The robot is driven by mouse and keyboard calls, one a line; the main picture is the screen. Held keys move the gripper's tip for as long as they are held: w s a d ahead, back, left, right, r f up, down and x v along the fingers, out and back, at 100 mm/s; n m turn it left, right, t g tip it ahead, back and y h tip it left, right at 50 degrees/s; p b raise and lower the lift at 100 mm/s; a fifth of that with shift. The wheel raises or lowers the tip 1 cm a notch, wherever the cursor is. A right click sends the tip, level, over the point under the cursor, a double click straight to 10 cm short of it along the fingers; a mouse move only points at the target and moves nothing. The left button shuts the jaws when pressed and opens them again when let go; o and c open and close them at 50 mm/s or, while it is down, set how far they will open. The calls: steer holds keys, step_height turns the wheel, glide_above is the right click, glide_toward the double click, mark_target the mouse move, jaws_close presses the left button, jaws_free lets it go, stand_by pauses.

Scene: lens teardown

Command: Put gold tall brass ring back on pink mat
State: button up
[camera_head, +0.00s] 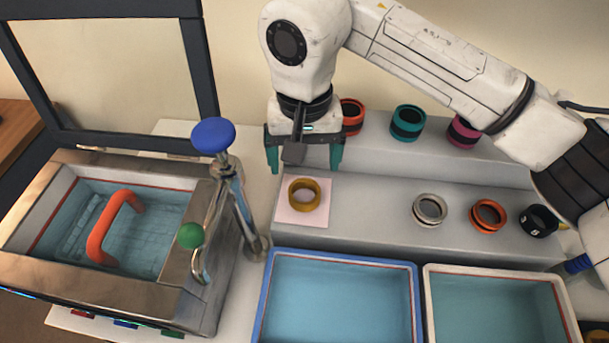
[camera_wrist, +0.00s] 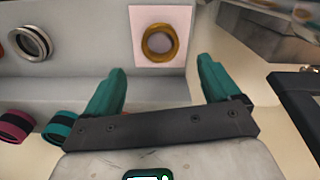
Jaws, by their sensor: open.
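The gold brass ring (camera_head: 304,195) lies flat on the pink mat (camera_head: 319,217), which is on the lower grey step. The ring also shows in the wrist view (camera_wrist: 160,42), inside the edges of the mat (camera_wrist: 142,14). My gripper (camera_head: 305,168) is open with its two teal fingers apart and nothing between them. It hangs above and just behind the ring, apart from it. In the wrist view my gripper (camera_wrist: 160,88) has its fingertips on either side, short of the ring.
A white ring (camera_head: 430,209), an orange ring (camera_head: 488,216) and a black ring (camera_head: 538,221) stand right on the lower step. Red, teal (camera_head: 408,122) and magenta rings sit on the upper step. A blue-rimmed bin (camera_head: 340,256) and a white-rimmed bin (camera_head: 495,270) are in front. A metal tank (camera_head: 185,265) with tap stands left.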

steer(key=shift+r, duration=1.4)
